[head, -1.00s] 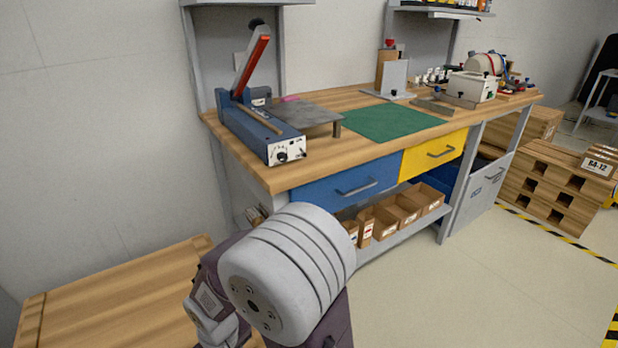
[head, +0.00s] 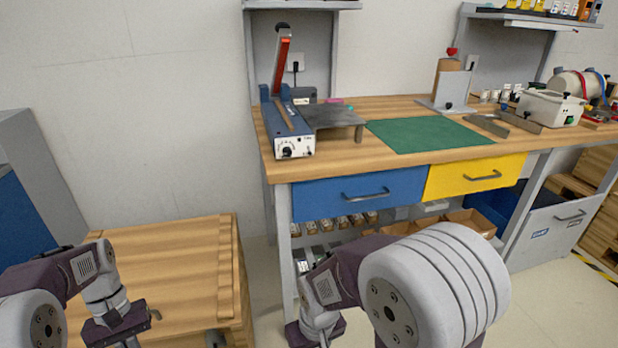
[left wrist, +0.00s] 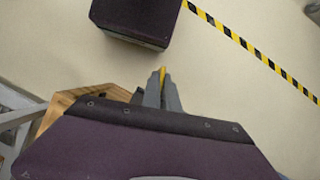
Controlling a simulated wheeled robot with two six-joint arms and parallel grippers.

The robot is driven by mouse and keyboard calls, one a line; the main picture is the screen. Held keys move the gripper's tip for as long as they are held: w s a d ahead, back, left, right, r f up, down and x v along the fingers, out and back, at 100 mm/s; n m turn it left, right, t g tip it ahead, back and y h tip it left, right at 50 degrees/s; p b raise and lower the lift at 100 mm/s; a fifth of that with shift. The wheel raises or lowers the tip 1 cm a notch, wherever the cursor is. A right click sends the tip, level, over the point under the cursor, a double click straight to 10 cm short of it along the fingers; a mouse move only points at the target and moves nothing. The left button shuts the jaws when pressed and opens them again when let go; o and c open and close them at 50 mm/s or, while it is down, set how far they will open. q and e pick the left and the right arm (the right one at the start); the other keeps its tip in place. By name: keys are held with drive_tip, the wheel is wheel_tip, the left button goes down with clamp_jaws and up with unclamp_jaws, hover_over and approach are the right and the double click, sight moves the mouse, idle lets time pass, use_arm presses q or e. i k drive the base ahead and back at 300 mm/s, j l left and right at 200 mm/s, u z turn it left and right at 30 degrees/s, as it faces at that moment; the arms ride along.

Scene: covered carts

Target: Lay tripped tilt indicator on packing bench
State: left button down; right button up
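The packing bench (head: 345,161) has a wooden top and stands ahead, at the centre and right of the head view. My left gripper (head: 128,342) is low at the left in the head view, its fingertips cut off by the bottom edge. In the left wrist view its fingers (left wrist: 160,92) are close together on a thin yellow piece (left wrist: 162,74), which looks like the tilt indicator. Most of that piece is hidden by the fingers, so its tripped mark cannot be seen. My right gripper (head: 318,334) is at the bottom edge, and its fingertips cannot be made out.
A green mat (head: 425,133) lies flat and clear on the bench. A blue sealer (head: 288,128) with a raised red-handled lever and a grey metal stand (head: 335,115) are left of it. A wooden-topped cart (head: 175,265) stands at lower left. Blue (head: 335,194) and yellow (head: 470,175) drawers are shut.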

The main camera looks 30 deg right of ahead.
sight(393, 129)
drive_tip(key=l+z, duration=0.25)
drive_tip(key=l, duration=0.55)
drive_tip(key=l+z, duration=0.25)
drive_tip(key=l, duration=0.6)
drive_tip(key=i+l+z, duration=0.25)
drive_tip(key=l, duration=0.55)
drive_tip(key=k, duration=0.15)
